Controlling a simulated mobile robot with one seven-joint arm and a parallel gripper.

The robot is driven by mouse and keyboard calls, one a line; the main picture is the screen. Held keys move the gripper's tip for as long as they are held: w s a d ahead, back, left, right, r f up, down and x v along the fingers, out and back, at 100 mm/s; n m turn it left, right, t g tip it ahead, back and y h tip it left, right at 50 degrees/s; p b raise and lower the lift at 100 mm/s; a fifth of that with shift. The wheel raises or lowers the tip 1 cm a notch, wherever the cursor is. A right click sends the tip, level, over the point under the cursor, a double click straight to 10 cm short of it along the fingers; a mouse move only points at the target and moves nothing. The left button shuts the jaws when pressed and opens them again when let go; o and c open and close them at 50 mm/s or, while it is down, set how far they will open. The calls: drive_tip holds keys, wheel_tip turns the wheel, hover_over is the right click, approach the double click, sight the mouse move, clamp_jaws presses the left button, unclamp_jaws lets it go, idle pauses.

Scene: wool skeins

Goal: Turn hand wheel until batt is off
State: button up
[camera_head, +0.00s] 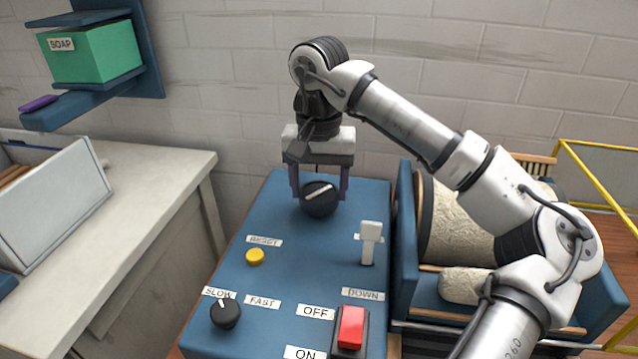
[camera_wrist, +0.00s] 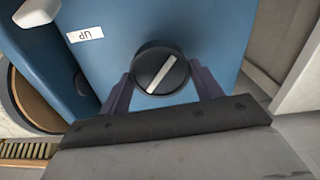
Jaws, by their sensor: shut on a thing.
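The hand wheel is a round black knob (camera_head: 319,201) with a white bar across its face, at the far end of the blue control panel (camera_head: 300,260). My gripper (camera_head: 319,190) comes down from above with its two purple fingers on either side of the knob, shut on it. In the wrist view the knob (camera_wrist: 160,70) sits between the fingers and its white bar is slanted. The cream batt (camera_head: 455,225) shows on the drum in the blue machine to the right; my arm hides part of it. A smaller cream roll (camera_head: 465,286) lies below it.
The panel also has a yellow RESET button (camera_head: 255,257), a SLOW/FAST knob (camera_head: 225,313), a white lever (camera_head: 370,243) and a red ON/OFF switch (camera_head: 351,327). A yellow rail (camera_head: 600,146) stands at right. A pale counter (camera_head: 150,200) and a shelf with a green SOAP box (camera_head: 92,52) are at left.

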sight(319, 191)
drive_tip(key=shift+n, duration=2.3)
drive_tip(key=o, duration=1)
wheel_tip(319, 191, up, 14)
drive_tip(key=p, duration=0.1)
drive_tip(key=shift+f, duration=0.1)
